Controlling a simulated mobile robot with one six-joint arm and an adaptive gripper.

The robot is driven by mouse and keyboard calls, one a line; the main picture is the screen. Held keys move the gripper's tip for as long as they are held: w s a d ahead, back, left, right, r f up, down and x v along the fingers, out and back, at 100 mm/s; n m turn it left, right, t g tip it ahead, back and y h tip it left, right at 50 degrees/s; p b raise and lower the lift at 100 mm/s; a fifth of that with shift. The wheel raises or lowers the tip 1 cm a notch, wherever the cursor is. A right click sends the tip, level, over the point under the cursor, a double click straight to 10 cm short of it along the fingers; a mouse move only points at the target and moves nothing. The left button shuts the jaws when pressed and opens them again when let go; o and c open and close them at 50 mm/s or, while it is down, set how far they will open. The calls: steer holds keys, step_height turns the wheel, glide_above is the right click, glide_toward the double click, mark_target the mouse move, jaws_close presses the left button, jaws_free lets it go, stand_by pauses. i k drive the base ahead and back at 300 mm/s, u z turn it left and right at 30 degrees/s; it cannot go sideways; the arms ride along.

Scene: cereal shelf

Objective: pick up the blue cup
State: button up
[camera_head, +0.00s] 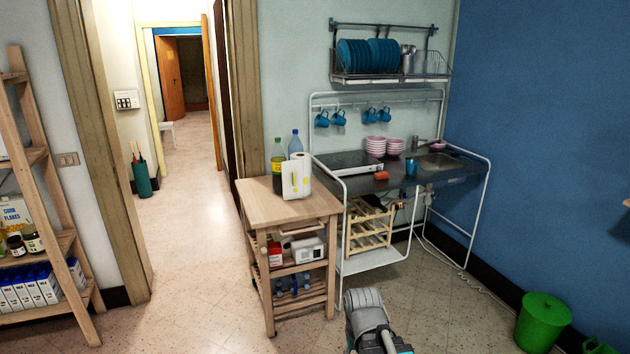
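Several blue cups hang from the rail over the kitchen unit, among them a left one (322,119) and a right one (385,114). Another blue cup (411,168) appears to stand on the metal counter (455,170), left of the sink. It is small in view, and I cannot see inside it. Part of my grey arm (368,318) shows at the bottom centre, on the near side of the kitchen unit and well apart from the cups. My gripper's fingers are not visible.
A wooden cart (275,200) with bottles and a paper roll stands left of the unit. Pink bowls (376,146) are on the counter. A green bin (543,322) stands at the lower right. Floor is open between the cart and the bin, and through the doorway at left.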

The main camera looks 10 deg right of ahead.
mark_target(411, 165)
steer(key=z, duration=0.2)
steer(key=i, duration=3.1)
steer(key=z, duration=0.05)
